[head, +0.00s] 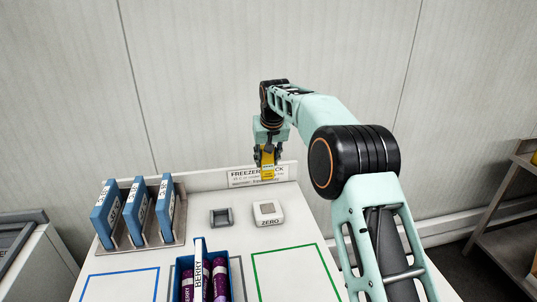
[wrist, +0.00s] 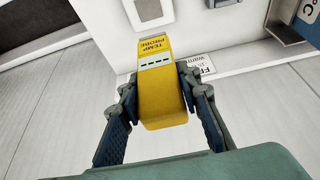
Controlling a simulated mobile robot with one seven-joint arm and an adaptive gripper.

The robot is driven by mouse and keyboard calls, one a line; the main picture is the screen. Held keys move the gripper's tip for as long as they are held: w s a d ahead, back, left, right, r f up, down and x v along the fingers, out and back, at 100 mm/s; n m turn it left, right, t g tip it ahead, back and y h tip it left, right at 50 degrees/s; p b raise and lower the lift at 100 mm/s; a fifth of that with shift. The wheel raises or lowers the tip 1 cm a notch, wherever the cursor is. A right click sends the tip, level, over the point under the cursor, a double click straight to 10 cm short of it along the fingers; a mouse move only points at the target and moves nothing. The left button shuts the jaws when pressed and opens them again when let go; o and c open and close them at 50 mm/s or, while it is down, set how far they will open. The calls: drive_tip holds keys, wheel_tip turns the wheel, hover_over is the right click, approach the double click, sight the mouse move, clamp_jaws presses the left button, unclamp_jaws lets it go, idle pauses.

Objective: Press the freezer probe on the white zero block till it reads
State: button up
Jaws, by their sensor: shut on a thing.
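My gripper (head: 266,158) is shut on the yellow temperature probe (head: 267,172), with the fingers on both sides of it. In the wrist view the probe (wrist: 160,90) is labelled TEMP PROBE and its small display shows only dashes. The white zero block (head: 268,212) is a square block labelled ZERO with a grey patch on top, on the white bench. The probe is held above and behind the block, apart from it. In the wrist view the block (wrist: 150,12) shows partly beyond the probe's far end.
A grey cradle (head: 221,217) stands empty left of the block. Several blue boxes stand in a rack (head: 178,236) at the left. A blue carton labelled BERRY (head: 237,268) holds purple lollies in front. A green outline (head: 259,284) and a blue outline (head: 85,289) mark bare bench. A sign (head: 236,181) stands behind.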

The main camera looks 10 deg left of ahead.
wheel_tip(320, 180, down, 12)
drive_tip(key=b, duration=0.7)
drive_tip(key=shift+r+b, duration=0.25)
drive_tip(key=shift+b, duration=0.1)
drive_tip(key=shift+f+b, duration=0.3)
drive_tip(key=shift+f, duration=0.4)
idle(0.3)
drive_tip(key=shift+s+d+f, duration=0.1)
drive_tip(key=shift+s+f, duration=0.05)
drive_tip(key=shift+f, duration=0.15)
idle(2.7)
drive_tip(key=r+p, duration=0.8)
drive_tip(key=r, duration=0.4)
drive_tip(key=shift+w+p, duration=0.2)
drive_tip(key=shift+p, duration=0.1)
drive_tip(key=shift+r, duration=1.3)
